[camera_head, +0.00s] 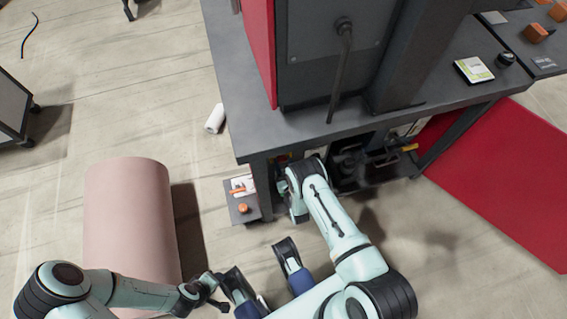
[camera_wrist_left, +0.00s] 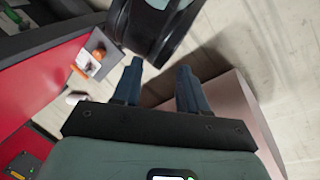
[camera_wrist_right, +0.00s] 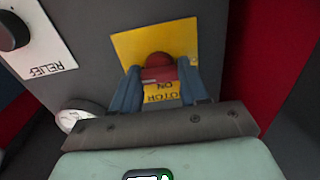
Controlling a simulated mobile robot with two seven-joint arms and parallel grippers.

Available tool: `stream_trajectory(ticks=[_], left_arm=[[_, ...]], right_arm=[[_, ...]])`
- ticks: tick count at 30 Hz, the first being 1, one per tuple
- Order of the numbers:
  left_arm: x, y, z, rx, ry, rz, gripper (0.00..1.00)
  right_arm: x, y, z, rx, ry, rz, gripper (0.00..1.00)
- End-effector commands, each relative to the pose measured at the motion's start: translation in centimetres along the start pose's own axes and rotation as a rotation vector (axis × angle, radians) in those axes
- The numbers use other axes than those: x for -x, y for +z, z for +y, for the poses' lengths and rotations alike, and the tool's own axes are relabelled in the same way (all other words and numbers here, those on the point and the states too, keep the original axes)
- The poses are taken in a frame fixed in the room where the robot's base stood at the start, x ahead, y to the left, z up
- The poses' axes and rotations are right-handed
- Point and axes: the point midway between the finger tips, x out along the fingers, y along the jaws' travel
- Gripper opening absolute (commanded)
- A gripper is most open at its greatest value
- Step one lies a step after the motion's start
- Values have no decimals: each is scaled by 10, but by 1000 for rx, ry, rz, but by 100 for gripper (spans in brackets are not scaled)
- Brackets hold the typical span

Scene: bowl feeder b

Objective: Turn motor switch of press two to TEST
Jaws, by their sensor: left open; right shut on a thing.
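The motor switch (camera_wrist_right: 158,60) shows in the right wrist view as a round red knob on a yellow plate (camera_wrist_right: 189,38). Upside-down lettering on the plate reads MOTOR and ON; no TEST mark is visible. My right gripper (camera_wrist_right: 159,74) is shut on the knob, a blue finger at each side. In the head view my right arm reaches under the edge of the dark press table (camera_head: 290,128), and its fingertips and the switch are hidden. My left gripper (camera_wrist_left: 159,70) is open and empty, away from the press; the left arm is at the lower left in the head view.
A black knob on a white RELIEF plate (camera_wrist_right: 37,50) and a round silver part (camera_wrist_right: 78,115) are near the switch. A large pink cylinder (camera_head: 128,215) lies on the floor at left.

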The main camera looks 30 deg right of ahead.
Motion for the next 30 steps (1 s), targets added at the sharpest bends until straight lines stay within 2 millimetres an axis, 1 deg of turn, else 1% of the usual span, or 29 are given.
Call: stream_trajectory(ticks=[9, 10, 12, 20, 23, 26, 29, 30], left_arm=[[0, 0, 0, 0, 0, 0, 43], [0, 0, 0, 0, 0, 0, 43], [0, 0, 0, 0, 0, 0, 43], [0, 0, 0, 0, 0, 0, 43], [1, 1, 0, 0, 0, -2, 43], [5, 5, 2, -1, 1, -15, 43], [11, 13, 4, -3, 2, -35, 43], [14, 16, 5, -4, 3, -44, 43]], right_arm=[[0, 0, -1, -6, -1, 0, 14], [0, 0, -1, -5, -1, 0, 50], [0, 0, -1, -5, -1, 0, 70], [0, 0, 0, -3, 0, 0, 70], [4, 0, 0, -3, 0, -1, 70], [15, 0, 0, -3, 0, -3, 70], [35, 0, 0, -3, 0, -7, 70], [44, 0, 0, -3, 0, -6, 70]])
